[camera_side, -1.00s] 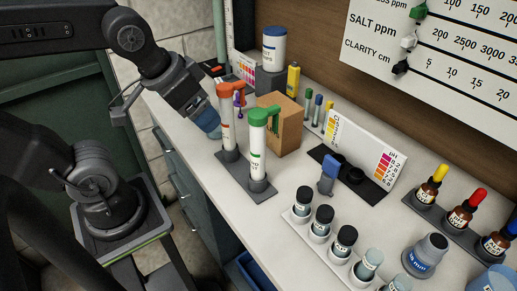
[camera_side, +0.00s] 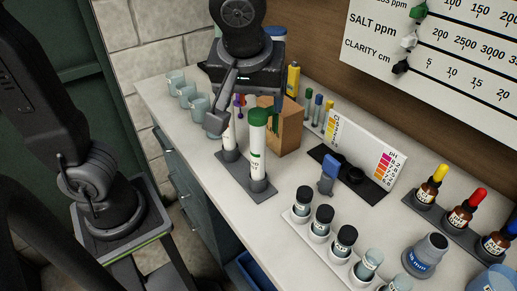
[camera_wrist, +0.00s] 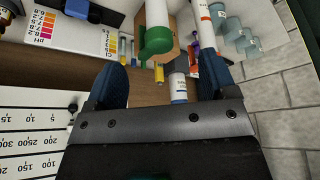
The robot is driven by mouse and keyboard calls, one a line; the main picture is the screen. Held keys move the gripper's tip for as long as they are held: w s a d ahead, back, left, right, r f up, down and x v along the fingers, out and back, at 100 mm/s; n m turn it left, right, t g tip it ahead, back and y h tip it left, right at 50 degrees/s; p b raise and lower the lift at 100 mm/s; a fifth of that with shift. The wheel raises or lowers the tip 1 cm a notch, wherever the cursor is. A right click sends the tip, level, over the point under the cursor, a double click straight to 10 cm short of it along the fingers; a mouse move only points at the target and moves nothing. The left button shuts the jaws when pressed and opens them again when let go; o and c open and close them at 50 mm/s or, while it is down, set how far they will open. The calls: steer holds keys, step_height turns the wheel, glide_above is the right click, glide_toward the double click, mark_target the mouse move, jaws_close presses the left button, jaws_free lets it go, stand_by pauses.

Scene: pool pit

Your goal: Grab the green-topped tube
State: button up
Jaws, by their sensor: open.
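The green-topped tube (camera_side: 257,150) stands upright in a dark base on the white counter, its green cap just below my gripper in the side view. In the wrist view the green-topped tube (camera_wrist: 156,38) shows between the two blue fingers, in the upper middle.
A cardboard box (camera_side: 291,128) stands close behind the green-topped tube. Several clear cups (camera_side: 187,93) stand at the back left. A colour chart (camera_side: 362,150) is to the right, and a rack of dark-capped vials (camera_side: 322,220) is in front. The counter's front left is clear.

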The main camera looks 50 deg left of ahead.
mark_target(259, 115)
steer(key=x, duration=0.4)
steer(key=shift+w+x, duration=0.2)
steer(key=shift+x, duration=1.1)
steer(key=shift+w+x, duration=0.25)
steer(key=shift+x, duration=1.05)
steer(key=shift+r, duration=0.1)
jaws_close()
